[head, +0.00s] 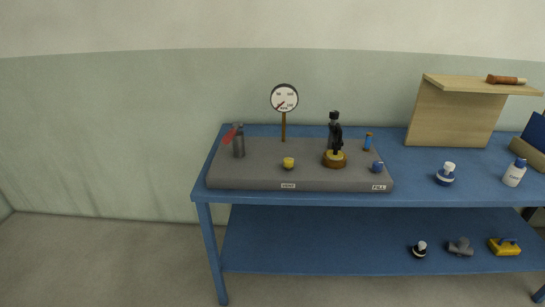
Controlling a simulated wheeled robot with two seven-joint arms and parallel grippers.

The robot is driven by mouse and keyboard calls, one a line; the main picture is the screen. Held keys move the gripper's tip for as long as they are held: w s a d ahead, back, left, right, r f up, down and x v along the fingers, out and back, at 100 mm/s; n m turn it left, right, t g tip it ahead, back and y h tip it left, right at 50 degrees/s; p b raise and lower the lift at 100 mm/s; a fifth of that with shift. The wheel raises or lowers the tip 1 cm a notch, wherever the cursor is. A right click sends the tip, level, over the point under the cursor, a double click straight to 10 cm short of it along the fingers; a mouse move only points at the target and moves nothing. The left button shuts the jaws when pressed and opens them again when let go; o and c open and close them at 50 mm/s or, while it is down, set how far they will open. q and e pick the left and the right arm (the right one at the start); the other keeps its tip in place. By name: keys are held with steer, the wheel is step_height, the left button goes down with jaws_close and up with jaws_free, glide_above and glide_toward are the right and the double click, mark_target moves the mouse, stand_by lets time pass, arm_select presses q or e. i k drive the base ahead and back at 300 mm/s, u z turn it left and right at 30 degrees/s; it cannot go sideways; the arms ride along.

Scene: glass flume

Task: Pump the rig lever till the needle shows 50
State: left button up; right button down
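A grey rig board (255,170) lies on the blue bench. A round white gauge (284,97) stands on a brown post at its back; its small needle seems to point to the lower left, but the exact reading is too small to tell. What looks like the lever, a red handle (229,135), sticks out left from the top of a dark grey cylinder (239,146) on the board's left. A black figure-like fitting (335,134) stands on a yellow and brown base to the right. Neither of my grippers is in view.
The board also carries a yellow knob (288,162), a blue cap (377,167) by a "FILL" label and a blue cylinder (367,141). Bottles and a wooden shelf stand on the blue bench (420,185) at right. Fittings lie below. Floor at left is clear.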

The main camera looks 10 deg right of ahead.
mark_target(227, 139)
steer(key=u, duration=0.4)
steer(key=i, duration=1.6)
steer(key=z, duration=2.9)
steer(key=k, duration=0.85)
steer(key=u, duration=1.05)
steer(key=i, duration=0.5)
